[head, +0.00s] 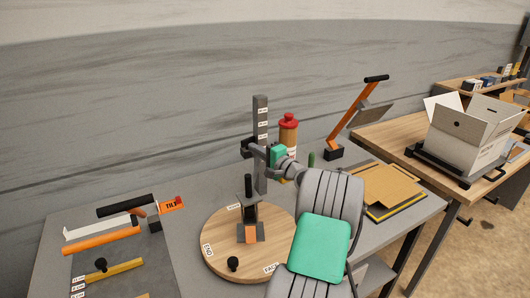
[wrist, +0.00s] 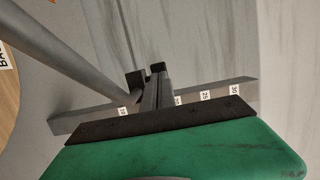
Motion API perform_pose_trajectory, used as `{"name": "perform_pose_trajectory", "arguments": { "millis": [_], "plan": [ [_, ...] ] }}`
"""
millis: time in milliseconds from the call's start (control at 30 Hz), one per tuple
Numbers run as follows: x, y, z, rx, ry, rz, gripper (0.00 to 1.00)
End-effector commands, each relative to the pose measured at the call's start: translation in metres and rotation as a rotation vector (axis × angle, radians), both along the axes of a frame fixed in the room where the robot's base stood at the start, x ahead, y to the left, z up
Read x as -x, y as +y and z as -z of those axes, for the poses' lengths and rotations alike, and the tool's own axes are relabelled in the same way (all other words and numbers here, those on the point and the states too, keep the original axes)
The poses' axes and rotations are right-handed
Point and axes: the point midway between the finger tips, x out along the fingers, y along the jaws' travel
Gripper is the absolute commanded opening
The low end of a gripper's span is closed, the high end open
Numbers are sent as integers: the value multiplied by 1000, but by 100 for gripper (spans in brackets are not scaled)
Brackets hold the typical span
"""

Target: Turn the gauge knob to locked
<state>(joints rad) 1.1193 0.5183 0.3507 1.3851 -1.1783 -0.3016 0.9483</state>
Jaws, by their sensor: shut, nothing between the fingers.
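The gauge is an upright dark grey post (head: 260,125) with white number labels, standing behind the round wooden turntable. It runs slanting across the wrist view (wrist: 235,88), with several labels showing. A small black part (head: 247,143), which looks like the gauge knob or slider, sits at the left of the post. My green gripper (head: 258,151) is at the post, with its grey fingers reaching left to this black part. In the wrist view the shut fingers (wrist: 157,82) lie across the post beside small dark blocks. I cannot tell whether they touch the knob, nor read its locked mark.
The turntable (head: 215,255) carries a black upright handle (head: 248,195) and a dark knob. An orange lever (head: 353,110) stands farther right. Tools lie at the left; cardboard sheets (head: 380,187) lie at the right.

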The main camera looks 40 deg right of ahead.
Motion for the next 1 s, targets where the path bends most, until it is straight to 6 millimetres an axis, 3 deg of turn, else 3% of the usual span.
{"name": "perform_pose_trajectory", "arguments": {
  "millis": [200,533,700,1000],
  "plan": [
    [-22,0,-1,0,0,-1,0],
    [-24,1,1,1,0,-2,0],
    [-38,8,3,3,-3,-6,0],
    [-44,16,-3,4,-5,-18,0]
  ]
}}
